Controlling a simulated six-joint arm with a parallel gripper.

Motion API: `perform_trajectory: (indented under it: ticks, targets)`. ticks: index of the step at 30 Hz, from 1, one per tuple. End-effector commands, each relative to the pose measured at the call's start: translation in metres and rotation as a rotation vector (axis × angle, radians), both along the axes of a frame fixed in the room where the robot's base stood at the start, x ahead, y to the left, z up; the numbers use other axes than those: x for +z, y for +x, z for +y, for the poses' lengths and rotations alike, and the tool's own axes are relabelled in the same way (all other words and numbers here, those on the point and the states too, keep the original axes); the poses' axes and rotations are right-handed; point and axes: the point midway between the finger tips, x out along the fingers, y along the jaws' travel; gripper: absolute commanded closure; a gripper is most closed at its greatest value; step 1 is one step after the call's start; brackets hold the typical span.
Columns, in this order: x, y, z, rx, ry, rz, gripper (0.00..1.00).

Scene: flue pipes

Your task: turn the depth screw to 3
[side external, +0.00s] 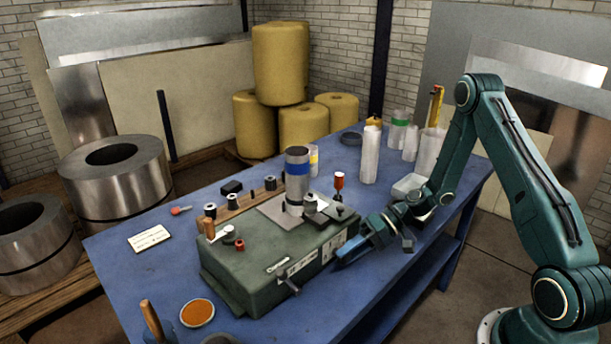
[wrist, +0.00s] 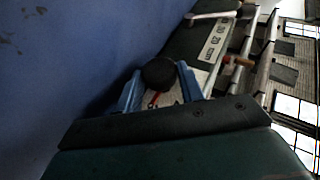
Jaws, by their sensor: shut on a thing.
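The green machine (side external: 262,278) stands on the blue bench. My gripper (side external: 352,250) is at the right end of its front face. In the wrist view my gripper (wrist: 160,84) has its two blue fingers on either side of a round black knob (wrist: 159,73), shut on it. The knob looks like the depth screw. A pale dial plate (wrist: 166,98) with a red pointer (wrist: 154,99) shows by the knob; its numbers cannot be read. In the side view the fingers hide the knob.
A crank handle (side external: 290,287) sticks out of the machine's front. A grey cylinder with a blue band (side external: 298,170) stands on top. White bottles and tubs (side external: 371,155) stand behind.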

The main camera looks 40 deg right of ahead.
Motion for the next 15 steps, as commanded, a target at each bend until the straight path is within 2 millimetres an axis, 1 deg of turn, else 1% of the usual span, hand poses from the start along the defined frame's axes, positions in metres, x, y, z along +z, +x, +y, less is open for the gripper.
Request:
perform_trajectory:
  ticks: [7,8,10,15]
  targets:
    - [-0.0002,-0.0008,0.0004,0.001,0.001,0.004,0.85]
    - [-0.0002,-0.0008,0.0005,0.001,0.001,0.004,0.56]
    - [-0.0002,-0.0007,0.0005,0.001,0.001,0.003,0.43]
    - [-0.0002,-0.0005,0.0004,0.001,-0.001,0.002,0.42]
